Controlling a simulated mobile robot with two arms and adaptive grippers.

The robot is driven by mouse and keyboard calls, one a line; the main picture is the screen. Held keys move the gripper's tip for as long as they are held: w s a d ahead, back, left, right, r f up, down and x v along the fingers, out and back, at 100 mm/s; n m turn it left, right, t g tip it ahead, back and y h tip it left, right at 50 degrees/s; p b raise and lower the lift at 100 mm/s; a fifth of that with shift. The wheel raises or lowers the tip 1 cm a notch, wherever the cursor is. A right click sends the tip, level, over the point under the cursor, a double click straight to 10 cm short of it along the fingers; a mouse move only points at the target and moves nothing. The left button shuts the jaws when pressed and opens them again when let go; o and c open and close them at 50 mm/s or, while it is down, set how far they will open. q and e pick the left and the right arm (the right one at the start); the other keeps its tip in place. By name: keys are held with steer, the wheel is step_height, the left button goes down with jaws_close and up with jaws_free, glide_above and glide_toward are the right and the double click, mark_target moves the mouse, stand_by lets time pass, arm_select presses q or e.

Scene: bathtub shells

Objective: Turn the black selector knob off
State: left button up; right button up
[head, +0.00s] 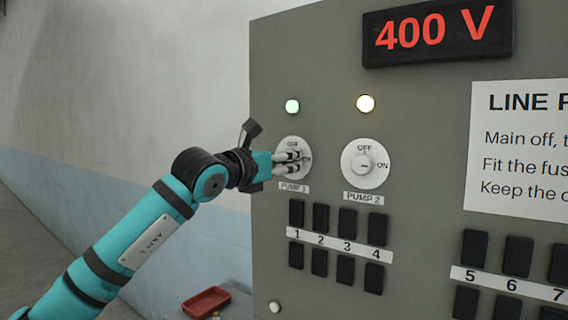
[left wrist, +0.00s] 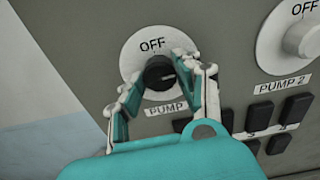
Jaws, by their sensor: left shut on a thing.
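The black selector knob (left wrist: 159,73) sits in the middle of a white round plate (left wrist: 137,52) marked OFF at its top, above the PUMP 1 label. My left gripper (head: 293,163) is at this plate in the head view, its fingers closed on either side of the knob. In the head view the fingers hide most of the knob. In the left wrist view the knob shows between the fingertips, but its exact pointing direction is hard to tell. My right gripper is not in view.
A pale PUMP 2 knob (head: 364,164) is close on the right. Black switches (head: 321,217) fill the panel below. A display (head: 437,32) reads 400 V. A red tray (head: 206,302) is low. Left of the panel is open.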

arm_select(q)
steer(key=n+b, duration=0.7)
steer(key=b, duration=0.2)
steer(key=shift+f, duration=0.2)
steer(key=n+b, duration=0.7)
steer(key=n, duration=0.3)
steer(key=shift+r, duration=0.2)
steer(key=shift+n, duration=0.4)
steer(key=o, duration=1.1)
steer(key=shift+o, duration=0.2)
steer(key=shift+s+a, duration=0.1)
steer(key=shift+s, duration=0.05)
